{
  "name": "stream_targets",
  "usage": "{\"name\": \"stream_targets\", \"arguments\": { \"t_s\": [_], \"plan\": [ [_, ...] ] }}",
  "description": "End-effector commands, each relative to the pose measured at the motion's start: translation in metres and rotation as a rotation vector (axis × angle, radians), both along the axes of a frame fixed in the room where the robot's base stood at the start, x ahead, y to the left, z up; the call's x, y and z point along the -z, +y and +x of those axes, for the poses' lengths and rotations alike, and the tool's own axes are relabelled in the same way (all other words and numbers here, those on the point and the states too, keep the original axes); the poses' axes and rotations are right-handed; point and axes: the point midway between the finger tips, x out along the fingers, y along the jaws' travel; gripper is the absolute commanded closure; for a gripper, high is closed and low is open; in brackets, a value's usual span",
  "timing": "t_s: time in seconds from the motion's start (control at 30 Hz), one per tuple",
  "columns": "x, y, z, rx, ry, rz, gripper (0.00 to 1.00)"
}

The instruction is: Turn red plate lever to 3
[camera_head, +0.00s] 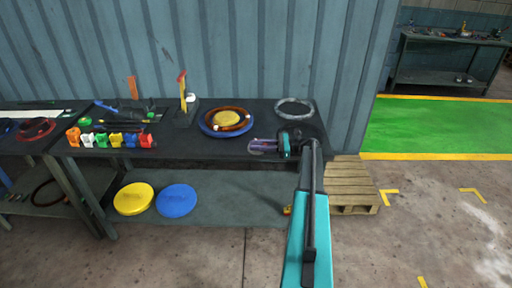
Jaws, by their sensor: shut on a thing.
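An upright lever (183,88), yellowish with a red top, stands on a dark base plate at the back of the bench. A separate orange-red upright plate (132,87) stands to its left; I cannot tell which of them bears the task's name, and no number marks are readable. My gripper (268,146) is at the bench's front right, pointing left and well apart from both. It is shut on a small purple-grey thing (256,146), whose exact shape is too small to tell. My arm hides part of the bench's right front.
A blue disc with a brown ring and yellow centre (227,119) lies between lever and gripper. A grey ring (294,107) lies behind the gripper. Several coloured clamps (117,140) line the front left. Yellow (133,198) and blue discs (176,199) lie on the lower shelf.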

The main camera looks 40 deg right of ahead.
Motion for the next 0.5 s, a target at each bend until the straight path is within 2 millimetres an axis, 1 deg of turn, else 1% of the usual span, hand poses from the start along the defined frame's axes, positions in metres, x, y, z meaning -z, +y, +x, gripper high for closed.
{"name": "stream_targets", "arguments": {
  "t_s": [0.03,0.13,0.17,0.2,0.27,0.5],
  "plan": [
    [-0.0001,0.0048,0.0004,-0.01,0.0,0.001,1.0],
    [0.0001,0.0066,0.0019,-0.012,0.001,0.001,1.0],
    [0.0001,0.007,0.0022,-0.012,0.001,0.001,0.77],
    [0.0001,0.0072,0.0025,-0.012,0.001,0.001,0.7],
    [0.0002,0.0072,0.0029,-0.011,0.001,0.001,0.6],
    [0.0004,0.0066,0.0035,-0.009,0.001,0.001,0.6]
  ]
}}
